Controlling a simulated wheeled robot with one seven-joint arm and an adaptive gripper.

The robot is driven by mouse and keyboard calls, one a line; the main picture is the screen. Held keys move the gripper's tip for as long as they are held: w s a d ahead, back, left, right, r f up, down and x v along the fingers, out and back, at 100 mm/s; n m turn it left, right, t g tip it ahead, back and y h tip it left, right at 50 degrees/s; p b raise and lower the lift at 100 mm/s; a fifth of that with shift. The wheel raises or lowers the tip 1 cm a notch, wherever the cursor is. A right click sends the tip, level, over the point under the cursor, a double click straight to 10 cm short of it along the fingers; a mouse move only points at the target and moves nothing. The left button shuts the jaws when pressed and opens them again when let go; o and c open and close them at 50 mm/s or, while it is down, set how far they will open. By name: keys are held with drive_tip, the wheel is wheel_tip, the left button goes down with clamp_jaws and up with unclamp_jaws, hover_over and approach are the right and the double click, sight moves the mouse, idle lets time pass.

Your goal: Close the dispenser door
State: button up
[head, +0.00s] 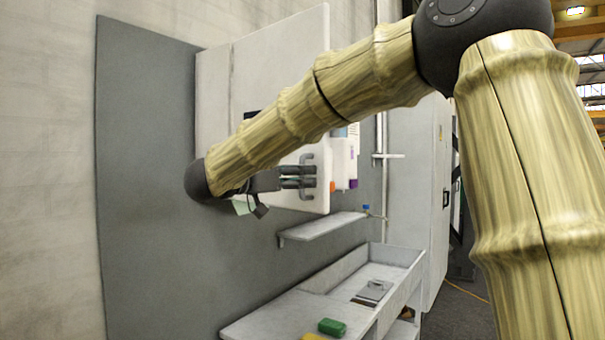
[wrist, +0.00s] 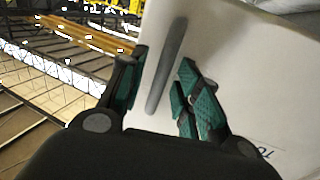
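The dispenser door (head: 315,45) is a white panel standing ajar from the white cabinet on the grey wall panel. Its grey bar handle (head: 308,172) is near the door's lower right edge. In the wrist view the door (wrist: 235,60) fills the upper right, and the handle (wrist: 166,65) runs between my finger pads. My gripper (head: 311,176) is at the handle in the head view. In the wrist view my gripper (wrist: 160,85) has its fingers apart, one on each side of the handle, with visible gaps. My arm hides part of the door and cabinet.
A small shelf (head: 322,227) is on the wall below the door, with a small blue-capped item at its end. A grey workbench (head: 275,318) below holds a green block (head: 332,327) and a yellow one. A tall grey cabinet (head: 425,180) stands to the right.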

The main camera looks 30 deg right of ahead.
drive_tip(key=shift+d, duration=0.3)
drive_tip(key=shift+c, duration=0.2)
clamp_jaws()
drive_tip(key=shift+d, duration=0.1)
